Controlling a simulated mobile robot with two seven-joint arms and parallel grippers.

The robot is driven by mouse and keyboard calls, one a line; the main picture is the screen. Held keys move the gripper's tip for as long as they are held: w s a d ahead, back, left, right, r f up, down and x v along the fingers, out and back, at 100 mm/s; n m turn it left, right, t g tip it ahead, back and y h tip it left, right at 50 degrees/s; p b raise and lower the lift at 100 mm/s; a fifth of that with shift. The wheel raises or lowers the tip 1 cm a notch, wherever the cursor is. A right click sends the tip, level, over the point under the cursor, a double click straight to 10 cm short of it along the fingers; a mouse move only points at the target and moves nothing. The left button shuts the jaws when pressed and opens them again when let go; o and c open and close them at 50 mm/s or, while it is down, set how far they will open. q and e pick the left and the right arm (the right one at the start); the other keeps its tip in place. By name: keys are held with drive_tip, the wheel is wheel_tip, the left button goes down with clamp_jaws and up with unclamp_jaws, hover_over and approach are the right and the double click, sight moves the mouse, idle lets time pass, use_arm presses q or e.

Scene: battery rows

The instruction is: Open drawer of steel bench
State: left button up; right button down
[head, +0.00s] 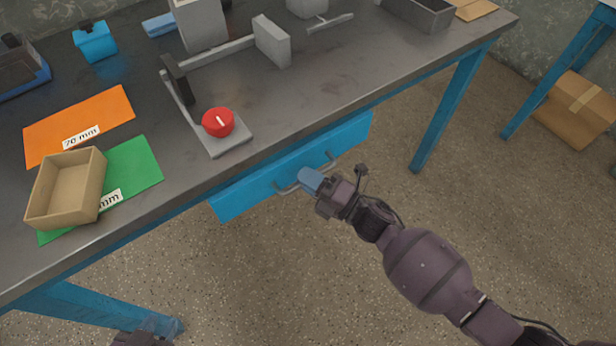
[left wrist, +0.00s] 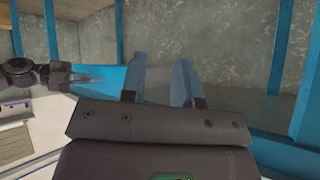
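The steel bench (head: 300,95) has a grey top and blue legs. Its blue drawer front (head: 245,192) sits under the front edge, with no drawer interior visible. A grey bar handle (head: 332,160) runs along the front. My right gripper (head: 310,181) is at the middle of the handle, its blue fingertips overlapping the bar; whether they are closed on it cannot be told. My left gripper (head: 160,326) is low by the bench's left leg, away from the drawer. In the left wrist view its two fingers (left wrist: 158,80) stand apart with nothing between them.
On the bench are a cardboard tray (head: 66,190), orange card (head: 95,112), green card (head: 140,165), a metal fixture with a red knob (head: 218,122), and a grey bin (head: 425,14). A cardboard box (head: 578,108) stands at right. The floor before the drawer is clear.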

idle(0.3)
